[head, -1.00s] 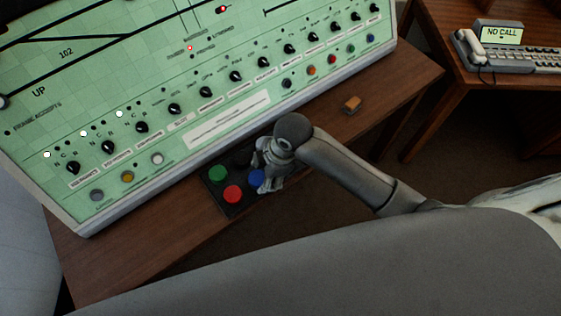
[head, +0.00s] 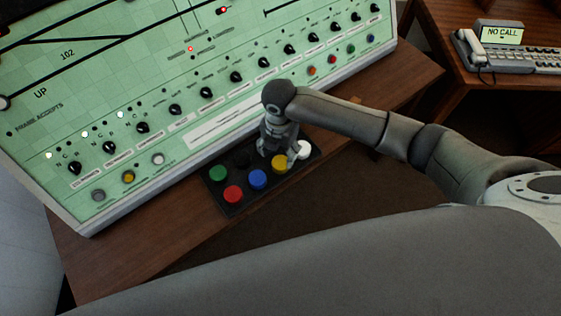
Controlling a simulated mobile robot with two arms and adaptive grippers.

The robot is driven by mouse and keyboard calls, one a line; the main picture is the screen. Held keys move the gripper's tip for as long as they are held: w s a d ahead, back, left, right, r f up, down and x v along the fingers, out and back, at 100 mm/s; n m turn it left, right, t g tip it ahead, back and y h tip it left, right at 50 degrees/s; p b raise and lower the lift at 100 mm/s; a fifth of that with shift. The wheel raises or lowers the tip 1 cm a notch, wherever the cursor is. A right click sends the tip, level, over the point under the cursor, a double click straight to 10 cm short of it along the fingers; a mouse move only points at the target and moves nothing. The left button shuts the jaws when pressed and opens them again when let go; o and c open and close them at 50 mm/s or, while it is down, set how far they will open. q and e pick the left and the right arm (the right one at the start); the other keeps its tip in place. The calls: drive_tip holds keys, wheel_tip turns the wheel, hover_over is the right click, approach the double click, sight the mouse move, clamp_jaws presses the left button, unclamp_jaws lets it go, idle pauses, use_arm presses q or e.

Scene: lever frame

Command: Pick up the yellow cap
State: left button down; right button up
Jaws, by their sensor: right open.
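The yellow cap (head: 279,163) sits on a black tray (head: 232,207) on the wooden desk, between the blue cap (head: 257,179) and the white cap (head: 304,149). My right gripper (head: 278,153) points down over the tray, right at the yellow cap, with its fingers apart. One finger is near the white cap. The gripper hides part of the tray's back row, and I cannot tell whether it touches the yellow cap. My left gripper is not in view.
Green (head: 218,173), red (head: 233,193) and black (head: 241,159) caps share the tray. A green control panel (head: 210,90) with knobs rises just behind it. The desk (head: 150,240) is bare to the left. A phone (head: 495,50) stands on another table at the right.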

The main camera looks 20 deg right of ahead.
sight(280, 163)
drive_tip(key=shift+s+f+p, duration=0.15)
drive_tip(key=shift+f+p, duration=0.5)
drive_tip(key=shift+f, duration=2)
drive_tip(key=c, duration=0.6)
